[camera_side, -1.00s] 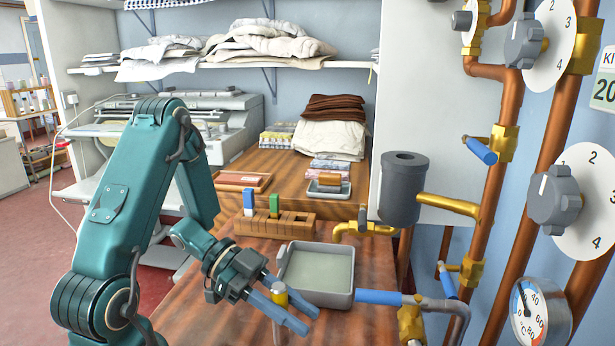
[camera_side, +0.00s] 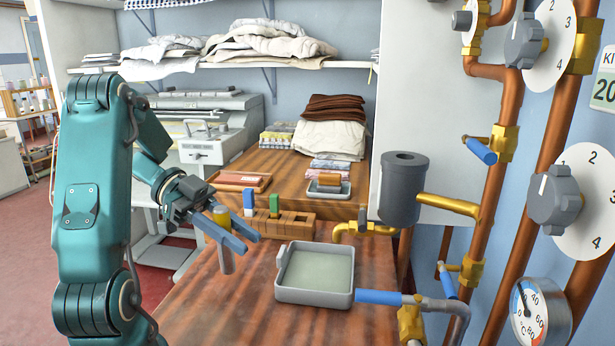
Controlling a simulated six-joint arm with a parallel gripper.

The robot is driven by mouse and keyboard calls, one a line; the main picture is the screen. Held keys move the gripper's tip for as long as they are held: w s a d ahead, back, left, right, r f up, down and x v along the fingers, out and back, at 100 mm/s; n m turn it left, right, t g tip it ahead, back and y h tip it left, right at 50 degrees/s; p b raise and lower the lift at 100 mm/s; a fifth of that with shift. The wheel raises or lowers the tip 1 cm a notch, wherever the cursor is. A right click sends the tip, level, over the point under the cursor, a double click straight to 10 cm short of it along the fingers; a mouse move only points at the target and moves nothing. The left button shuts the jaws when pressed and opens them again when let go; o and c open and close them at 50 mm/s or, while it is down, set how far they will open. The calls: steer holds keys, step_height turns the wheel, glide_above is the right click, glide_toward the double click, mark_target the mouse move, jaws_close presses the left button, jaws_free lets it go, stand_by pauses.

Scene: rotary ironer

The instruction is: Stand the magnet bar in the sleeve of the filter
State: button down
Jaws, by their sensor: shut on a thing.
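The magnet bar (camera_side: 226,262) has a silver-grey body and a yellow top. My gripper (camera_side: 248,244), with two blue fingers, is shut on it. The bar hangs upright between the fingers, its yellow end above them and its grey end below. Its middle is hidden by the near finger. I cannot tell how far its lower end is above the wooden bench. The filter (camera_side: 399,196) is a dark grey upright cylinder at right of centre, with a round opening in its top. My gripper is to its left and lower in the picture. The inside of the sleeve is hidden.
A grey tray (camera_side: 314,297) lies right of my gripper. A wooden rack (camera_side: 290,222) with a blue and a green piece stands behind. Brass pipes (camera_side: 448,204) and a blue-handled valve (camera_side: 378,297) border the filter. The bench's front left is clear.

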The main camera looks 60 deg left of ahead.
steer(key=w+d+r+n+t+y, duration=0.45)
steer(key=w+d+r, duration=0.25)
steer(key=w, duration=0.2)
steer(key=w+a+r+n+t+y, duration=0.2)
steer(key=w+a+r+n+y, duration=0.15)
steer(key=w+r, duration=0.85)
steer(key=n, duration=0.1)
glide_above(418, 155)
steer(key=shift+f, duration=3.85)
steer(key=shift+f, duration=0.1)
